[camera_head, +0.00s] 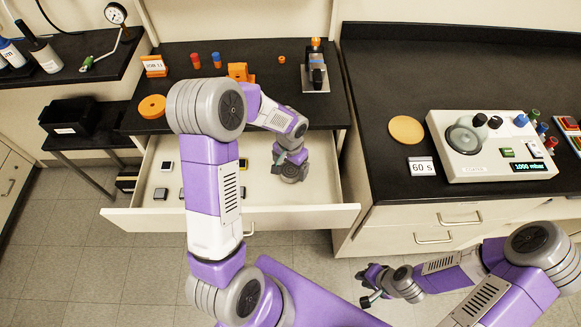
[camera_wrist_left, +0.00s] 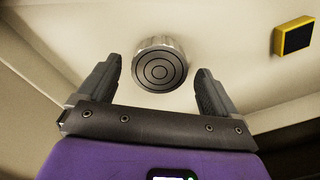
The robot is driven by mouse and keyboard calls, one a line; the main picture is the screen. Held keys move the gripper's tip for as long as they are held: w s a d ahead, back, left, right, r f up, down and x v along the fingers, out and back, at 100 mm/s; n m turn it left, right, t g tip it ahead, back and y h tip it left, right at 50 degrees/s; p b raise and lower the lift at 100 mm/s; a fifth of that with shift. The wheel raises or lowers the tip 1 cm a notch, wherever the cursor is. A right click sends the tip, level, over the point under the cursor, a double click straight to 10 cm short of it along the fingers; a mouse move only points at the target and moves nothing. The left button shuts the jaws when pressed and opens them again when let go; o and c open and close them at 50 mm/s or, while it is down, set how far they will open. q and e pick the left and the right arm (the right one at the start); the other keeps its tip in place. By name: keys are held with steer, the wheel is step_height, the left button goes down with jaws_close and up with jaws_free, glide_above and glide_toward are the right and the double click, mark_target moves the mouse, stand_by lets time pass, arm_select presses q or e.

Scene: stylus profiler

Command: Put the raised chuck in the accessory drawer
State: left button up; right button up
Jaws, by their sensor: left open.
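The raised chuck (camera_wrist_left: 159,66) is a round grey metal piece with concentric rings on its face and a ribbed side. In the left wrist view it sits on the pale drawer floor, between the fingertips of my left gripper (camera_wrist_left: 158,90). The fingers are open, with a small gap on each side of the chuck. In the head view my left gripper (camera_head: 291,168) reaches down into the right part of the open accessory drawer (camera_head: 290,217), and hides most of the chuck. My right gripper (camera_head: 368,287) hangs low over the floor in front of the cabinets, apparently open and empty.
Several small square pieces lie in the drawer, including a yellow-framed black one (camera_wrist_left: 294,36). A stage instrument (camera_head: 315,75) and orange parts stand on the bench above. At right are a control box (camera_head: 490,145) and an orange disc (camera_head: 406,129).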

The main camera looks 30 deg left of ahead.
mark_target(291, 170)
arm_select(q)
step_height(291, 170, up, 11)
steer(key=p, duration=0.2)
steer(key=shift+p, duration=0.4)
